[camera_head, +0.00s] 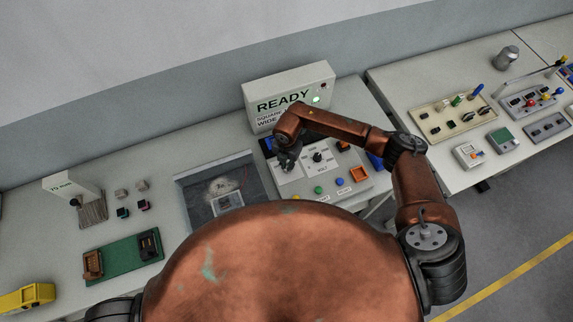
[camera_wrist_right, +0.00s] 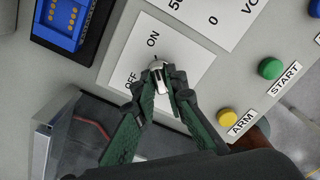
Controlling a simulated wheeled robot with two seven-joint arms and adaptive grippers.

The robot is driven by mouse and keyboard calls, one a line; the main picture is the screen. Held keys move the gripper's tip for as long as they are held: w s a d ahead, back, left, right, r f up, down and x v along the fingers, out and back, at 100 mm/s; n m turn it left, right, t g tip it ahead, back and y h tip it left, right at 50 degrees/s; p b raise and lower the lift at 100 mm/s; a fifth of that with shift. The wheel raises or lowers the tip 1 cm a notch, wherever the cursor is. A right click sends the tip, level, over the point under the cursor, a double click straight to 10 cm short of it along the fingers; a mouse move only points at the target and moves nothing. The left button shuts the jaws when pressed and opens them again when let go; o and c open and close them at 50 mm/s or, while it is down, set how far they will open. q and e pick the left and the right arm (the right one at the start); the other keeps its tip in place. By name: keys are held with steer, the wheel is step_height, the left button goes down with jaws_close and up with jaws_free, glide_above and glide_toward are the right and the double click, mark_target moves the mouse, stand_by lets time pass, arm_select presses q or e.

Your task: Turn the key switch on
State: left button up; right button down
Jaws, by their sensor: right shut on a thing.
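The key switch (camera_wrist_right: 157,68) is a small silver key on a white plate (camera_wrist_right: 185,58) marked OFF and ON in the right wrist view. OFF is at the left of the key and ON is above it. My right gripper (camera_wrist_right: 158,84) is shut on the key, with a green-padded finger on each side. The fingers partly hide the key, and I cannot tell its exact angle. In the head view my right gripper (camera_head: 287,161) reaches down to the left side of the control panel (camera_head: 345,187) and covers the key. My left gripper is not in view.
A yellow ARM button (camera_wrist_right: 227,117) and a green START button (camera_wrist_right: 270,68) sit right of the plate. A READY sign box (camera_head: 289,92) with a lit green lamp stands behind. A grey tray (camera_head: 180,183) lies left.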

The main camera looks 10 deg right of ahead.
steer(key=c, duration=2)
jaws_free()
steer(key=shift+o, duration=0.2)
step_height(320, 180, up, 12)
